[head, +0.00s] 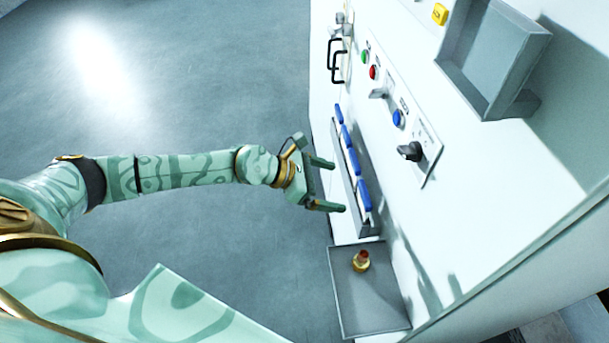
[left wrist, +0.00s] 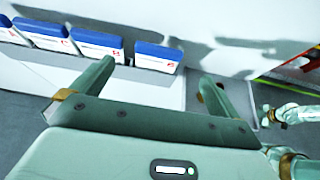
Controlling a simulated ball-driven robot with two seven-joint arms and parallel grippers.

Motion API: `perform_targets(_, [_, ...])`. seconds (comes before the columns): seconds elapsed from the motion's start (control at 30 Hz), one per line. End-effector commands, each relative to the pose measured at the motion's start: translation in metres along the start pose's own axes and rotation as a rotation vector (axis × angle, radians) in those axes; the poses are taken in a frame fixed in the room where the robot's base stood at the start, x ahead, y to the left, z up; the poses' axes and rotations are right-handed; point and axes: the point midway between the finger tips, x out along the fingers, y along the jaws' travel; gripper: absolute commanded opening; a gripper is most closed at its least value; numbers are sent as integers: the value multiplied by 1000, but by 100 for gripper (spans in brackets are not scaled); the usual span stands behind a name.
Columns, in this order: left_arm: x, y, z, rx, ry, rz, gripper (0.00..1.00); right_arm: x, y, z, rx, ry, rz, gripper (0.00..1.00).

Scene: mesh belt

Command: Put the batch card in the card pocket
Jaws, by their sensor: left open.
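Several white, card-like pieces with blue tops stand in a row in a pale rack (head: 341,165) on the machine's side; which one is the batch card I cannot tell. The nearest blue-topped piece (head: 364,196) also shows in the left wrist view (left wrist: 157,58). My left gripper (head: 336,186) is open and empty, beside the near end of the row. In the left wrist view, the nearest piece lies beyond the gap between its fingers (left wrist: 155,72). A grey open holder (head: 486,96) on the upper right may be the card pocket.
A grey tray (head: 372,310) with a brass fitting (head: 361,261) juts out below the rack. The white panel carries a black knob (head: 410,151), coloured buttons and black handles (head: 340,62). A yellow piece (head: 440,14) sits near the top. Open floor lies left.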

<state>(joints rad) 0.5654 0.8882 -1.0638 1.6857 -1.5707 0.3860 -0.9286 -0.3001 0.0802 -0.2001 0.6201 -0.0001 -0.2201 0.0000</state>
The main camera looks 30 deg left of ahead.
Motion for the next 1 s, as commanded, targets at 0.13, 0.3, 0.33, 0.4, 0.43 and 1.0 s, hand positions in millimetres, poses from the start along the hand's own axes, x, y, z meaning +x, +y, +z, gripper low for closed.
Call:
perform_targets(0.13, [-37, 0, -4, -1, 3, 0, 100, 7, 0, 1, 0, -1, 0, 0])
perform_targets(0.3, [-65, 0, -3, -1, 2, 1, 100, 13, -1, 2, 0, -3, -1, 0])
perform_targets(0.33, [-68, 0, -3, 0, 1, 0, 100, 14, -1, 2, 0, -3, -1, 0])
perform_targets(0.4, [-73, 0, -2, -1, 1, 0, 100, 14, -1, 3, 0, -3, -1, 0])
perform_targets(0.43, [-74, 0, -2, -1, 1, 0, 100, 14, -1, 3, 0, -3, -1, 0])
perform_targets(1.0, [-76, 0, 0, -11, -1, 0, 100, 14, -1, 3, 0, -3, -1, 0])
